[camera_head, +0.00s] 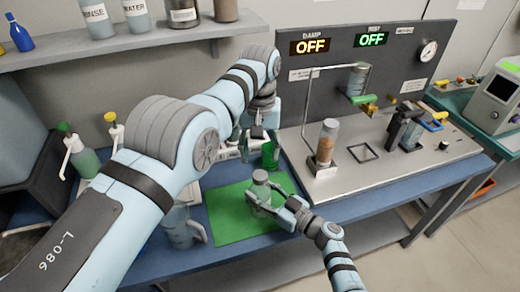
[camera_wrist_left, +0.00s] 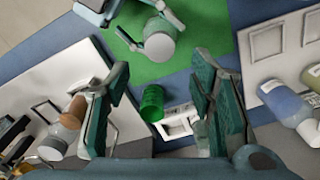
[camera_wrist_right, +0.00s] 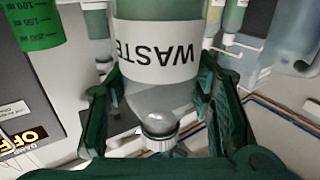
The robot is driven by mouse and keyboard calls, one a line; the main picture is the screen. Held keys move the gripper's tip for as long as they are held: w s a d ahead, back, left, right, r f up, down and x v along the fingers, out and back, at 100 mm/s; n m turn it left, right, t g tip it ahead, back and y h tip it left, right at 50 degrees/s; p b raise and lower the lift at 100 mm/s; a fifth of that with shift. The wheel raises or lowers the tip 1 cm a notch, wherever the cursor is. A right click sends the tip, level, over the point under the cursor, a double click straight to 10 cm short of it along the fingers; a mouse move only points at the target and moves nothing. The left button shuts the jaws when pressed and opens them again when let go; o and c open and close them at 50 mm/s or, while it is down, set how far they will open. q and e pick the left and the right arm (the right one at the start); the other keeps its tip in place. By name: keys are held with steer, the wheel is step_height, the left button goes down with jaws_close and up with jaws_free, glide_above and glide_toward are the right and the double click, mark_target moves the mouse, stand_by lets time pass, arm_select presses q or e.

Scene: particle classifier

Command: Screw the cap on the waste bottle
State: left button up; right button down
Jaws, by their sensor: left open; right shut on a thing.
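The waste bottle (camera_head: 260,180) stands upright over the green mat, gripped by my right gripper (camera_head: 273,205), whose fingers press its sides. Its WASTE label (camera_wrist_right: 160,52) appears upside down in the right wrist view. A pale ribbed ring (camera_wrist_right: 159,141) is at its neck; I cannot tell whether this is a cap or the bare thread. From above, the bottle top is a grey disc (camera_wrist_left: 160,47) in the left wrist view. My left gripper (camera_head: 260,135) is open and empty, pointing down behind the bottle. No separate loose cap is clearly visible.
A green graduated cylinder (camera_head: 270,154) is just below and beside my left gripper. The green mat (camera_head: 228,222) has bare room around the bottle. A clear pitcher (camera_head: 180,228) stands left of the mat. The steel classifier base (camera_head: 400,165) occupies the right side.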

mark_target(260, 175)
arm_select(q)
step_height(260, 175, down, 8)
stand_by(0.6)
jaws_close()
steer(key=shift+o, duration=0.5)
jaws_free()
